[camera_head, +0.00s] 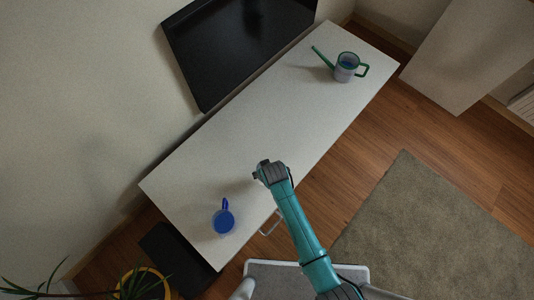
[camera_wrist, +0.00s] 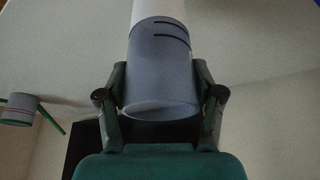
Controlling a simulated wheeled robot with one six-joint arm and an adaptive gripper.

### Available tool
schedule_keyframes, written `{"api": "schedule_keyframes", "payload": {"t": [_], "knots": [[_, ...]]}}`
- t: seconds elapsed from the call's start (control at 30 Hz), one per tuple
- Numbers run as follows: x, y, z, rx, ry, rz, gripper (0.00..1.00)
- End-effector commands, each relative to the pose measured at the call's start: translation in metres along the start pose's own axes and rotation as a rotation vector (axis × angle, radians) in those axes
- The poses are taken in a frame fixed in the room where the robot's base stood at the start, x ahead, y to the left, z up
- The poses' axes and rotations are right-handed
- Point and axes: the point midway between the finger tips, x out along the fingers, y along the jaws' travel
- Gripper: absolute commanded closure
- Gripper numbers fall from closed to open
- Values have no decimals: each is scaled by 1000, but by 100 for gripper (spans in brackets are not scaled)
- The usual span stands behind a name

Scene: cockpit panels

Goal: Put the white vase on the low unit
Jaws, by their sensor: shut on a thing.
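My gripper (camera_head: 264,172) is above the low unit (camera_head: 300,110), the long pale unit, near its front edge. In the wrist view, my gripper (camera_wrist: 161,88) has its two fingers on either side of a cylinder, which I take to be the white vase (camera_wrist: 160,65). It is grey-blue with two dark lines over most of its visible part and white at the upper end of the picture. Its far end is cut off by the frame. In the head view I cannot make out the vase against the pale top, nor tell whether it touches the unit.
A blue mug-like vessel (camera_head: 223,221) stands on the unit's near end. A grey watering can (camera_head: 346,68) with green spout and handle stands at the far end. A black screen (camera_head: 240,50) is behind. The middle of the top is clear. A potted plant (camera_head: 142,284) is at lower left.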

Motion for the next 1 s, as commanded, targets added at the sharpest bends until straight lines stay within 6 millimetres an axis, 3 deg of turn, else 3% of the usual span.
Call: {"api": "schedule_keyframes", "payload": {"t": [0.4, 0.87, 0.9, 0.97, 1.0], "knots": [[41, 0, 16, 1, 0, 0, 76], [48, 0, 19, 1, 1, 0, 76], [48, 0, 20, 1, 1, 0, 24], [48, 0, 20, 1, 1, 0, 9], [48, 0, 20, 1, 1, 0, 8]]}}
